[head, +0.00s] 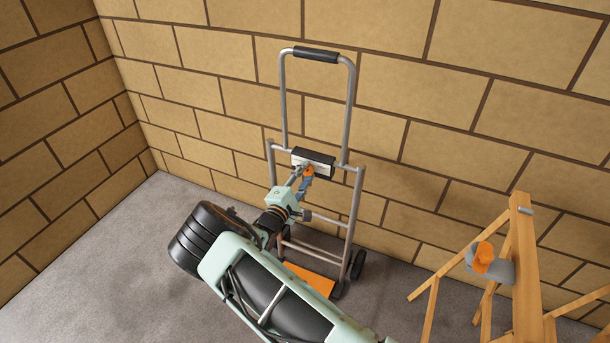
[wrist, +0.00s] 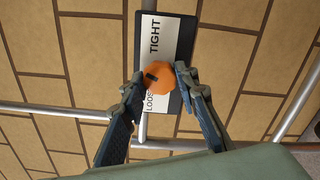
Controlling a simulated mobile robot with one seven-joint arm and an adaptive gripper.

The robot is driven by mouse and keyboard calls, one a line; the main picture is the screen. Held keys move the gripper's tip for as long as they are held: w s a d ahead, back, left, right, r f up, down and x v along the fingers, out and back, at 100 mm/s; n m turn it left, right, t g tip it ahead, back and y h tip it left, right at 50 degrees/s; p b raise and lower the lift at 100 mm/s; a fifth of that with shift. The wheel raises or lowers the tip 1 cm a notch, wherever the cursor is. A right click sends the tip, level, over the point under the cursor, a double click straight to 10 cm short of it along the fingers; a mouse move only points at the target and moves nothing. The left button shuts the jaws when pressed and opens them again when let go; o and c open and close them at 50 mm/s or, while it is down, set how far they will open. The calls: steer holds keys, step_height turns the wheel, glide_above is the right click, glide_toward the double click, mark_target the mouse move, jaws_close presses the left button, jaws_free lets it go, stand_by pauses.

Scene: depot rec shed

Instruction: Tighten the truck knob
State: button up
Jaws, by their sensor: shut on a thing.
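The hand truck (head: 356,200) stands upright against the block wall, with a grey tube frame and a black top grip. Its orange knob (head: 309,171) sits at a dark crossbar block (head: 314,158). In the wrist view the knob (wrist: 160,82) lies over a white label (wrist: 182,42) reading TIGHT and, partly covered, LOOSE. A dark mark shows on the knob's left side. My gripper (head: 305,179) reaches the knob from the front. In the wrist view my gripper's fingers (wrist: 158,84) are closed around the knob, one on each side.
A wooden trestle (head: 524,260) stands at the right, with a grey clamp bearing another orange knob (head: 483,257). The truck's orange toe plate (head: 312,279) and black wheels (head: 357,265) are at the floor. Bare concrete floor (head: 110,265) lies at the left.

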steer(key=shift+m, duration=2)
steer(key=shift+b, duration=0.3)
steer(key=o, duration=1.1)
steer(key=shift+o, duration=0.2)
steer(key=shift+s, duration=0.1)
steer(key=v, duration=1.1)
steer(key=shift+s+a, duration=0.15)
steer(key=shift+s, duration=0.25)
